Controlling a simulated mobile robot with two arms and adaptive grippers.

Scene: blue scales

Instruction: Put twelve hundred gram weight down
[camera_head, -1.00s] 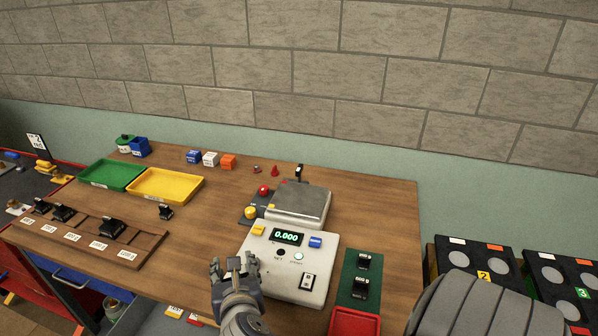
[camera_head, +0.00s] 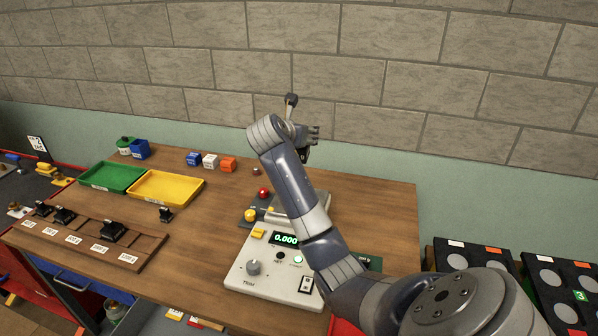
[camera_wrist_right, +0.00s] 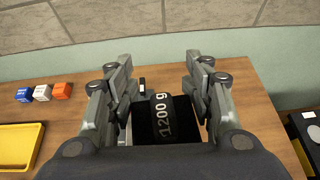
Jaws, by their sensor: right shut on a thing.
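The twelve hundred gram weight (camera_wrist_right: 163,119) is a black block with "1200 g" on it, seen between the fingers in the right wrist view. My right gripper (camera_wrist_right: 160,88) is shut on it. In the head view my right gripper (camera_head: 303,138) is raised at the far side of the table, beyond the scale pan, and the weight is mostly hidden there. The scale (camera_head: 254,283) is a white box whose display (camera_head: 286,240) reads 0.000. My right arm crosses over the scale and hides part of its pan. My left gripper is not in view.
A wooden rack (camera_head: 146,252) with black weights and number labels stands at the left. A green tray (camera_head: 113,189) and a yellow tray (camera_head: 168,199) lie behind it. Blue, white and orange blocks (camera_head: 210,160) sit near the wall. My arm hides most of the green mat right of the scale.

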